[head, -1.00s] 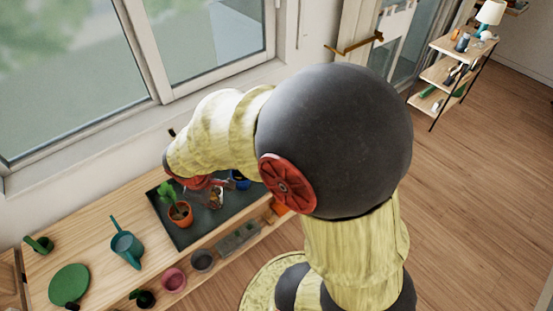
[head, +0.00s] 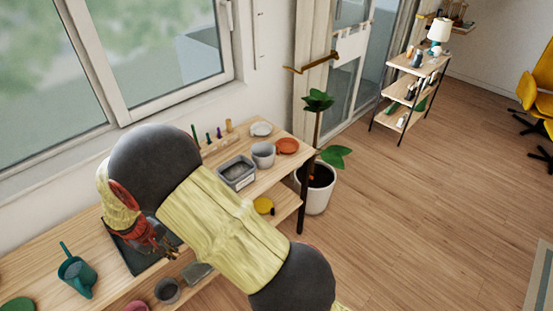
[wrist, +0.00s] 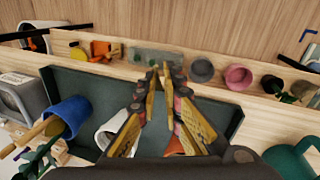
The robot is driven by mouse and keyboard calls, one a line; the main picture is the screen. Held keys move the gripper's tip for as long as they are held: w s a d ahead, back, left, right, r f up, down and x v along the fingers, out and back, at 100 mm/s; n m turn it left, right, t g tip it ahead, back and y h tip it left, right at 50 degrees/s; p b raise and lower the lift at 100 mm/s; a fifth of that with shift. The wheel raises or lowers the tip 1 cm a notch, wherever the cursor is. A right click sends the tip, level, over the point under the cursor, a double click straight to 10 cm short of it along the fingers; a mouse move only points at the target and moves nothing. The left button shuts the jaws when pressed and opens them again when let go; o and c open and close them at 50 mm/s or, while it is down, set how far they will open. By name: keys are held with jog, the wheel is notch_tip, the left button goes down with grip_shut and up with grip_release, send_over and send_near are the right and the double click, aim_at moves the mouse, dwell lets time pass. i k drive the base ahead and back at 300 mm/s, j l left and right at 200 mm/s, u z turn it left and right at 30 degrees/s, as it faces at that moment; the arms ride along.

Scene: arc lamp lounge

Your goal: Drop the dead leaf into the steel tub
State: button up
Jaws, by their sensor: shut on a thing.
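My gripper (wrist: 160,72) has its fingers closed together at the tips in the wrist view. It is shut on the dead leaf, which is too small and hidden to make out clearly. In the head view my gripper (head: 170,250) is low over the dark tray, partly covered by my arm. The steel tub (head: 237,173) is a grey rectangular tub on the bench top, right of my arm and apart from the gripper. A grey metal box at the left edge of the wrist view (wrist: 22,98) looks like the same tub.
The dark tray (wrist: 225,118) holds a blue pot (wrist: 70,115) and a white pot (wrist: 110,128). A grey pot (head: 263,154) and an orange saucer (head: 287,146) stand right of the tub. A teal watering can (head: 76,272) is at left. Several pots line the lower shelf.

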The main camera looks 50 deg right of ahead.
aim_at(264, 167)
jog(key=i+z, duration=0.1)
jog(key=z, duration=0.75)
jog(key=i+j+z, duration=0.1)
jog(key=z, duration=0.3)
jog(key=j+z, duration=0.15)
jog(key=z, duration=0.25)
jog(key=i, duration=0.05)
